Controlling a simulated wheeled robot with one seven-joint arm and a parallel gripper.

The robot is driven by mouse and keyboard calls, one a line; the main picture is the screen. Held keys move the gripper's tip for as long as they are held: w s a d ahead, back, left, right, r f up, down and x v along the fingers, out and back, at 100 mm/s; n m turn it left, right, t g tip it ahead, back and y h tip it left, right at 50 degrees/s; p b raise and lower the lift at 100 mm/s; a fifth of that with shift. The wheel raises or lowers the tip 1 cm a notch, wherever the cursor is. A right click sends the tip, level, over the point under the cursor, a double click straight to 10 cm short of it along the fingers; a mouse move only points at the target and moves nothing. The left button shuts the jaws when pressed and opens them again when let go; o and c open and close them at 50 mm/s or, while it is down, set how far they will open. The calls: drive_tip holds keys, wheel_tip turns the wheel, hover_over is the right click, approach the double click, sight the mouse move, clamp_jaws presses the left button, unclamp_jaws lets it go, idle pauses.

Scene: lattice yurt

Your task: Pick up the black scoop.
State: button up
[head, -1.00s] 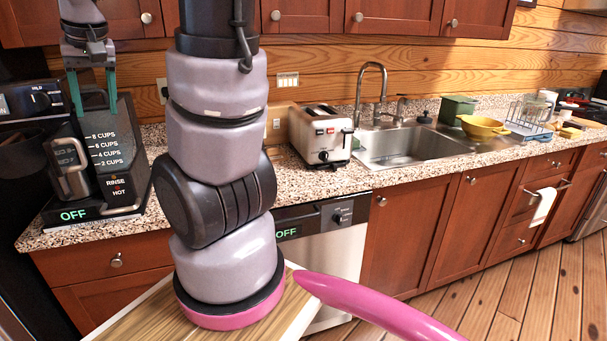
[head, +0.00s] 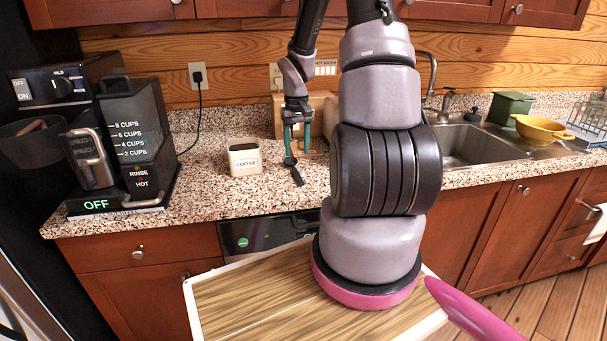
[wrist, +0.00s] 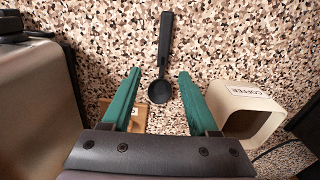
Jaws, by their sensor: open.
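The black scoop (wrist: 164,45) lies flat on the speckled counter in the wrist view, its handle pointing up the picture and its round bowl toward my gripper. In the head view the scoop (head: 293,170) shows just below my fingers. My gripper (wrist: 159,72) is open and empty, with its teal fingers spread to either side of the scoop's bowl. In the head view my gripper (head: 297,148) points down over the counter. I cannot tell exactly how high the fingertips are above it.
A cream coffee canister (head: 244,158) stands left of my gripper; in the wrist view the canister (wrist: 244,118) is close to the right finger. A grey metal body (wrist: 35,100) stands at the wrist view's left. The coffee maker (head: 130,125) is farther left, the sink (head: 465,145) right.

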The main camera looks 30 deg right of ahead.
sight(296, 172)
drive_tip(key=shift+a+f, duration=0.15)
drive_tip(key=shift+f, duration=1.65)
drive_tip(key=shift+a+f, duration=0.1)
drive_tip(key=shift+f, duration=1.65)
clamp_jaws()
